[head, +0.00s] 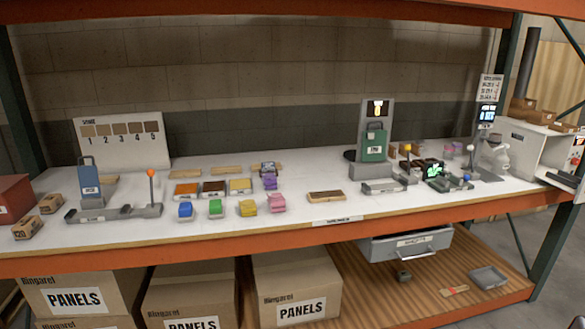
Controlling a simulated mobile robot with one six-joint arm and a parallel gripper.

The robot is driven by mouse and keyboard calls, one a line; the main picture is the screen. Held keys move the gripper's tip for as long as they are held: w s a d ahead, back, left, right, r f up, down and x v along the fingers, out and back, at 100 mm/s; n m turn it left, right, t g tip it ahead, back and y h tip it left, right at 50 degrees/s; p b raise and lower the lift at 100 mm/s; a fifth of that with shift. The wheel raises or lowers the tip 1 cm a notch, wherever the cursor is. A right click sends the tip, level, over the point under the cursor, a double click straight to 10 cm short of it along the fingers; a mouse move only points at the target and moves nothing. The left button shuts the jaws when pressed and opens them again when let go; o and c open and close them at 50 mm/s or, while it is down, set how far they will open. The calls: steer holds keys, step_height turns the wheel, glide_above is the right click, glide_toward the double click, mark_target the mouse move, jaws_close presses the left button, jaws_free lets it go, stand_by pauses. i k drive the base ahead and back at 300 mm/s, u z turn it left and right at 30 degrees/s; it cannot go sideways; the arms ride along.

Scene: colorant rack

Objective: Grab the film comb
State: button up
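I cannot pick out the film comb with certainty; nothing in the head view carries a readable label with that name. Small candidates are the dark grey piece (403,276) on the lower wooden shelf and the brush-like piece (453,291) with a reddish part beside it. A flat brown block (326,196) lies alone near the front of the white bench top. My gripper is not in view.
The white bench (290,222) has an orange front edge. A blue-tagged stand (90,180) is at left, a green unit (374,143) right of centre. Coloured blocks (215,207) sit mid-bench. A drawer (405,243) hangs below; PANELS boxes (297,285) stand underneath. A grey tray (489,278) is lower right.

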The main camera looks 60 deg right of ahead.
mark_target(266, 166)
steer(key=z, duration=0.65)
steer(key=k, duration=1)
steer(key=u, duration=0.05)
steer(key=i, duration=0.95)
